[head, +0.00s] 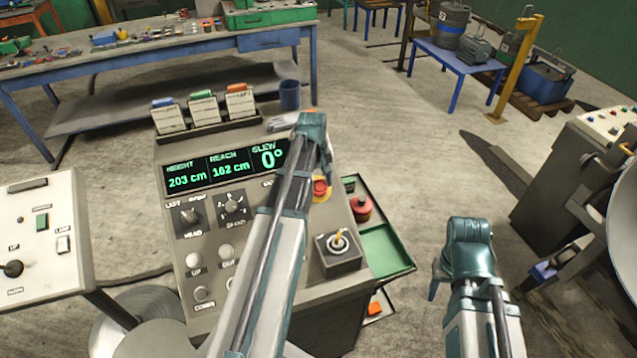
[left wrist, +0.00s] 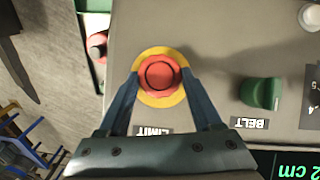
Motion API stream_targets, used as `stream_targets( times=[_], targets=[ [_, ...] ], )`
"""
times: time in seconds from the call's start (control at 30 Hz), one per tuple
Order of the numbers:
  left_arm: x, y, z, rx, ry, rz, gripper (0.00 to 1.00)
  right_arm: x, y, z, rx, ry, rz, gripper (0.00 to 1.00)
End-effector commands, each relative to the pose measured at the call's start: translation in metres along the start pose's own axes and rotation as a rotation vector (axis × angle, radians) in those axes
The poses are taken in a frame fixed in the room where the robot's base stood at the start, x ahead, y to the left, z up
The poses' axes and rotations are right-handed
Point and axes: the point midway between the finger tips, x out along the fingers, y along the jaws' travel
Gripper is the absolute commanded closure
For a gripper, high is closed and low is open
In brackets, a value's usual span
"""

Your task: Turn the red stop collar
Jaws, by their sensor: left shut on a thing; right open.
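The red stop collar (left wrist: 160,74) is a round red knob in a yellow ring, marked LIMIT, on the sloped console top. It also shows in the head view (head: 320,187), just below the end of my left arm. My left gripper (left wrist: 160,78) has its two blue fingers against opposite sides of the collar, shut on it. In the head view my left wrist hides most of these fingers. My right gripper (head: 468,240) is away to the right of the console, apart from it; its fingers are mostly hidden by my arm.
The grey console (head: 262,270) carries a green display, knobs, buttons and a joystick (head: 338,243). The display reads 203 cm, 162 cm and 0°. A green BELT knob (left wrist: 262,93) sits beside the collar. A green tray (head: 388,247) with a red button (head: 361,208) is at the console's right.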

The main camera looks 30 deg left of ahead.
Motion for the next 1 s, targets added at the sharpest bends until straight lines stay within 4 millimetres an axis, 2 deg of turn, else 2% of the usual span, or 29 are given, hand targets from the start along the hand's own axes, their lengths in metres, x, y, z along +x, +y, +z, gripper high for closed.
stream_targets(
  times=[0.7, 1.0],
  targets=[
    [0.003, 0.007, 0.002, 0.484, 0.0, -0.29, 0.9, 0.006, -0.001, 0.0, -0.001, 0.0, 0.0, 0.5],
    [0.003, 0.008, 0.003, 0.639, -0.001, -0.382, 0.9, 0.011, -0.001, -0.001, -0.002, 0.0, 0.0, 0.5]
  ],
)
